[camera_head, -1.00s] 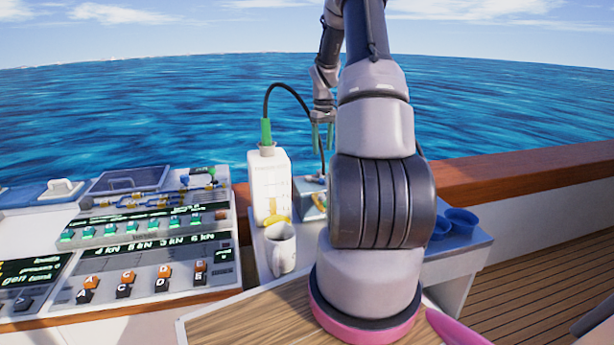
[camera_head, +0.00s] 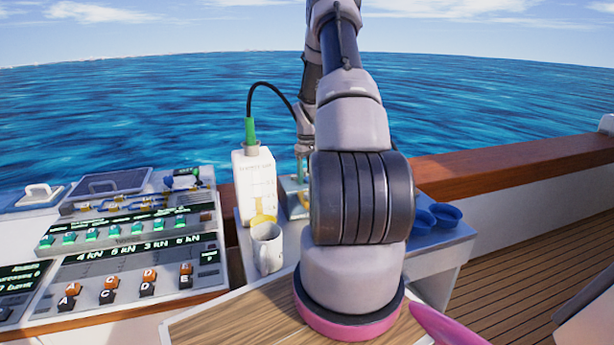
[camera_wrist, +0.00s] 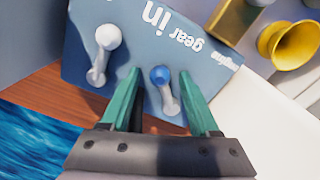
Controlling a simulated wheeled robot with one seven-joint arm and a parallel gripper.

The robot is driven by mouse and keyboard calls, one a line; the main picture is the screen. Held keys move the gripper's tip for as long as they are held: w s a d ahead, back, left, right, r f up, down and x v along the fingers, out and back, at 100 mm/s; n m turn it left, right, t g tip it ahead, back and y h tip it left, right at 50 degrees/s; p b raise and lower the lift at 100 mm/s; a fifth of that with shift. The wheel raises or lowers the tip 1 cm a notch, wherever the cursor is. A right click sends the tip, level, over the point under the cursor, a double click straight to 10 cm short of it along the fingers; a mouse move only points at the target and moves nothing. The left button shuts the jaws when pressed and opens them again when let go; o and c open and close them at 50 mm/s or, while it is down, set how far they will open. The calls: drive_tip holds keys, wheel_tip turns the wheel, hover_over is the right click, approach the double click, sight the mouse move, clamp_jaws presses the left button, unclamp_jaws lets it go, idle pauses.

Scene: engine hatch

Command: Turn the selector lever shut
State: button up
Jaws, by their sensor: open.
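The blue-grey lever box (camera_wrist: 215,75) fills the upper middle of the wrist view, with the words "gear in" and smaller lettering on it. One lever has a blue knob (camera_wrist: 160,75); a second lever has a white knob (camera_wrist: 108,37) and stands to its left. No label I can read names either one the selector lever. My gripper (camera_wrist: 159,82) is open, with one green finger on each side of the blue-knobbed lever. I cannot tell whether the fingers touch it. In the head view the box (camera_head: 291,190) is partly hidden behind my arm.
A white jug (camera_head: 255,185) with a green spout and dark hose and a white mug (camera_head: 267,248) stand left of the box. Blue cups (camera_head: 445,214) stand to its right. A yellow funnel-shaped part (camera_wrist: 290,42) is at the wrist view's right. A button console (camera_head: 130,240) lies left.

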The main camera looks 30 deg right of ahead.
sight(298, 186)
clamp_jaws()
drive_tip(key=a+m, duration=0.1)
drive_tip(key=m, duration=0.1)
drive_tip(key=a+m, duration=0.1)
drive_tip(key=m, duration=0.1)
drive_tip(key=shift+s+a+m, duration=0.15)
drive_tip(key=shift+s+m, duration=0.2)
drive_tip(key=shift+m, duration=0.05)
drive_tip(key=shift+a+m, duration=0.45)
drive_tip(key=shift+m, duration=0.55)
drive_tip(key=shift+a+m, duration=0.45)
drive_tip(key=shift+m, duration=0.55)
drive_tip(key=shift+w, duration=0.1)
unclamp_jaws()
